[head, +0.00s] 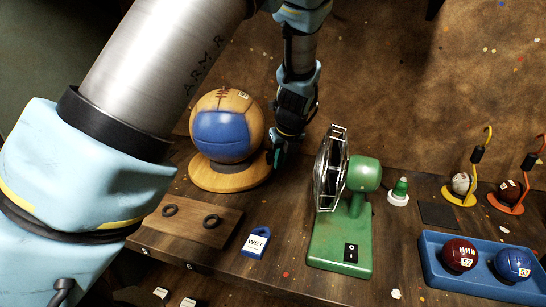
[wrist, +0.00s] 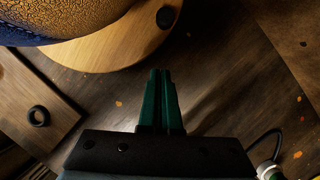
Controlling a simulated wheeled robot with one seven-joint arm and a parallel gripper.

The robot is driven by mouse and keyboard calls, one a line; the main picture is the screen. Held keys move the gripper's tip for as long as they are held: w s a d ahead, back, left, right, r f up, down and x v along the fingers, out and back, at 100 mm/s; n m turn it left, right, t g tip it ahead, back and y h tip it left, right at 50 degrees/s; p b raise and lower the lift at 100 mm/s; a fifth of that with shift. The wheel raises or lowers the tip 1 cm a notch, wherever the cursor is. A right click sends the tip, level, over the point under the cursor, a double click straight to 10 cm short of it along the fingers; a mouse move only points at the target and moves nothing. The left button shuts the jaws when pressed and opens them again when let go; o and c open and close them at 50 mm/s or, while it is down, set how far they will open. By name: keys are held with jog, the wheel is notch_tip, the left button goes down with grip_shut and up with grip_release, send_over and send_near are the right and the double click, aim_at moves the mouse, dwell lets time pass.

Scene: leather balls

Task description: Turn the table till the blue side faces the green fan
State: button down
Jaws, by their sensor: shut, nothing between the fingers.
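A tan leather ball (head: 242,104) with a blue panel (head: 222,135) sits on a round wooden turntable (head: 215,180). The blue panel faces the front of the bench, toward the head camera. The green fan (head: 362,175) stands to the right, its wire cage turned left toward the ball. My gripper (head: 276,158) is low at the turntable's right side, between it and the fan. In the wrist view its green fingers (wrist: 160,75) are shut and empty, just off the turntable's rim (wrist: 110,48). A dark round peg (wrist: 166,17) sits near that rim, ahead of the fingertips.
A wooden board with two black rings (head: 190,222) and a blue "WET" tag (head: 256,243) lie in front. A blue tray (head: 440,275) with two balls, hooked stands (head: 459,190) and a green-capped bottle (head: 399,191) are at right. Bare bench lies between turntable and fan.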

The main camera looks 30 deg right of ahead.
aim_at(272, 163)
jog(key=shift+w+f+p, duration=0.5)
jog(key=shift+w+f, duration=0.4)
jog(key=shift+f, duration=0.25)
jog(key=shift+w+p, duration=0.45)
jog(key=shift+w, duration=0.65)
jog(key=shift+w+d, duration=0.1)
jog(key=shift+w, duration=0.4)
jog(key=shift+w+d+n+p, duration=0.3)
jog(key=shift+w+d+n, duration=0.15)
jog(key=shift+w+n, duration=0.05)
jog(key=shift+w+d+n+y, duration=0.35)
jog(key=shift+w+n+y, duration=0.05)
jog(key=shift+w+n, duration=0.1)
jog(key=shift+w+d+n+y+p, duration=0.2)
jog(key=shift+w+d+n, duration=0.1)
jog(key=shift+w+n, duration=0.35)
jog(key=shift+w+d+n+y+p, duration=0.2)
jog(key=shift+w+d+n, duration=0.1)
jog(key=shift+w+n, duration=0.3)
jog(key=shift+w+d+f+n+g+y, duration=0.1)
jog(key=shift+w+d+n+g+y, duration=0.15)
jog(key=shift+w+n, duration=0.55)
jog(key=shift+w+d+n+g+y, duration=0.15)
jog(key=shift+w+n+y, duration=0.1)
jog(key=shift+w+n, duration=0.5)
jog(key=shift+w+n+y, duration=0.3)
jog(key=shift+w+n, duration=0.6)
jog(key=shift+w, duration=0.5)
